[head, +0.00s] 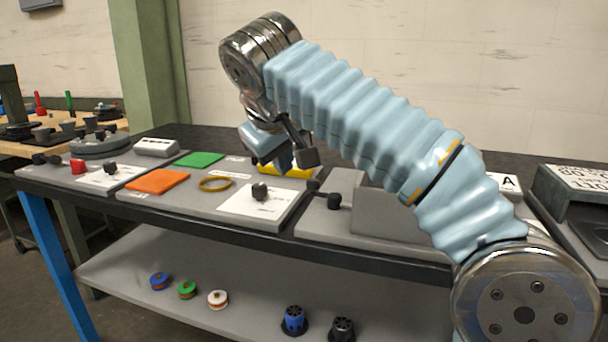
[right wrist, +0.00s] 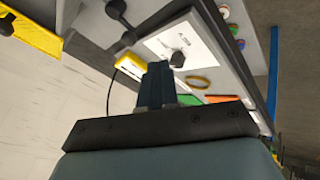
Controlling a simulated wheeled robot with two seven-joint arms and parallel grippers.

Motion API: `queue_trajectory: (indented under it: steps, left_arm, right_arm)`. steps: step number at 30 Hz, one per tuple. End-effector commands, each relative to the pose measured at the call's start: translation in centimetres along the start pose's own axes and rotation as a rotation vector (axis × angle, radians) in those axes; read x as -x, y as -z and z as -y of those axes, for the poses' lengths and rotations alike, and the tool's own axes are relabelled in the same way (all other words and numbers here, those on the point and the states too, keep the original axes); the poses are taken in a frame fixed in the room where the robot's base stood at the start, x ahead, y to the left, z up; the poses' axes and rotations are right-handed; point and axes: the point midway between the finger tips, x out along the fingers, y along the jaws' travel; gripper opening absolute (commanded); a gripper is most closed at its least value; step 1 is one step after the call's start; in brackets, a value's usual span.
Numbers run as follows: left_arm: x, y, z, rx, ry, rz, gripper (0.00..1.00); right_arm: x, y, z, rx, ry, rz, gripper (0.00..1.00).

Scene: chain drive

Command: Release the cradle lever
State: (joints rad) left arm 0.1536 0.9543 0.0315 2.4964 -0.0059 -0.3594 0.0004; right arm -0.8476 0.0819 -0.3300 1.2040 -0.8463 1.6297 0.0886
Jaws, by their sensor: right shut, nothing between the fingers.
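Two black ball-ended knobs stand at the left of the grey housing (head: 385,212): a front knob (head: 334,201) and a rear knob (head: 313,184). In the right wrist view, black knobs (right wrist: 128,38) show at the upper middle. I cannot tell which one is the cradle lever. My right gripper (head: 268,165) hangs above the back of the table, left of these knobs and apart from them. Its fingers show together and empty in the right wrist view (right wrist: 158,70). My right arm hides part of the housing. My left gripper is not in view.
Spools (head: 187,290) sit on the lower shelf. A wall stands behind.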

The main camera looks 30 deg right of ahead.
Motion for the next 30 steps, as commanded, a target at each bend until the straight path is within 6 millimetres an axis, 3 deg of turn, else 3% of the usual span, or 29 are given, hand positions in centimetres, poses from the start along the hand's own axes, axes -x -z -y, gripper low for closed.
queue_trajectory:
  steps: [9, 14, 28, 30]
  left_arm:
    - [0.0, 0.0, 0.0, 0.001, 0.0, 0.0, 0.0]
    - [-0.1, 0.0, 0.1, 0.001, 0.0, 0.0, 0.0]
    - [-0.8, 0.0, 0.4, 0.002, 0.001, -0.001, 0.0]
    - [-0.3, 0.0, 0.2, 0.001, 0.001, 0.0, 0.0]
  right_arm:
    - [0.3, -0.2, -0.3, -0.007, -0.002, 0.003, 0.0]
    - [-0.6, -0.2, -0.2, -0.005, -0.002, 0.004, 0.0]
    - [-9.8, -0.3, -0.2, -0.004, -0.002, 0.007, 0.0]
    - [-10.2, -0.1, -1.3, -0.009, -0.002, 0.005, 0.0]
